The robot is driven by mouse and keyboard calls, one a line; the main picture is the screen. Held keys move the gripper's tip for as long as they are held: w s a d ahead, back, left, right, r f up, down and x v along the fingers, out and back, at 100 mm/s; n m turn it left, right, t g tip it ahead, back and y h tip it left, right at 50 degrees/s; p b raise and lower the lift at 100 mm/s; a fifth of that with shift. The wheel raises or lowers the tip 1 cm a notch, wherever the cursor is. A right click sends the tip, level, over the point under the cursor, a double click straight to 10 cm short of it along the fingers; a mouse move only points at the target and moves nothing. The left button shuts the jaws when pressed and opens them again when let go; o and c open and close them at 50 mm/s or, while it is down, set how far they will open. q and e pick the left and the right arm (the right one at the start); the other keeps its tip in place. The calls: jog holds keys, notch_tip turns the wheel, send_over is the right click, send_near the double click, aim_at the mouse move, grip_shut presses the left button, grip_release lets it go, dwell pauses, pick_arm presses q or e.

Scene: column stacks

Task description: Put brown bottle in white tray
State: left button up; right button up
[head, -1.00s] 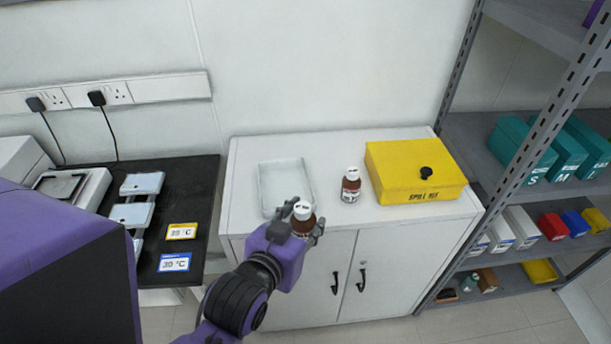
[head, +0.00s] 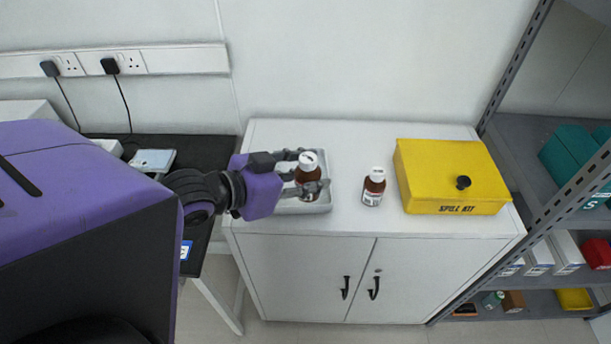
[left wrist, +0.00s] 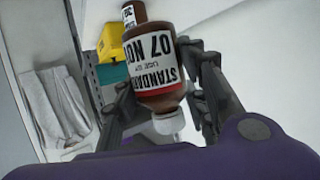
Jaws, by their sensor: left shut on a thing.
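A brown bottle with a white cap (head: 308,168) is held upright between the fingers of my left gripper (head: 304,176). The gripper is shut on it, over the white tray (head: 322,206) on the cabinet top. I cannot tell whether the bottle's base touches the tray floor. The left wrist view shows the held bottle (left wrist: 157,62) with its printed label, between the dark fingers (left wrist: 165,95). A second brown bottle (head: 373,187) stands upright on the cabinet, right of the tray. My arm and gripper hide part of the tray. My right gripper is not in view.
A yellow spill kit box (head: 452,176) sits right of the second bottle on the white cabinet (head: 300,268). A grey shelf rack (head: 520,280) stands at the right. A black bench (head: 205,152) is at the left. The cabinet top behind the tray is clear.

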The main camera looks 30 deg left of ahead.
pick_arm(q)
jog(key=w+a+f, duration=0.6)
jog(key=f, duration=0.1)
jog(key=shift+w+a, duration=0.1)
notch_tip(320, 180, down, 3)
jog(key=shift+f+b, duration=0.1)
jog(key=shift+b, duration=0.3)
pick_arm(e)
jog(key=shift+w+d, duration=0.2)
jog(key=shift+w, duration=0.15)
pick_arm(q)
jog(key=o, duration=0.8)
jog(key=shift+f, duration=0.1)
jog(key=o, duration=0.5)
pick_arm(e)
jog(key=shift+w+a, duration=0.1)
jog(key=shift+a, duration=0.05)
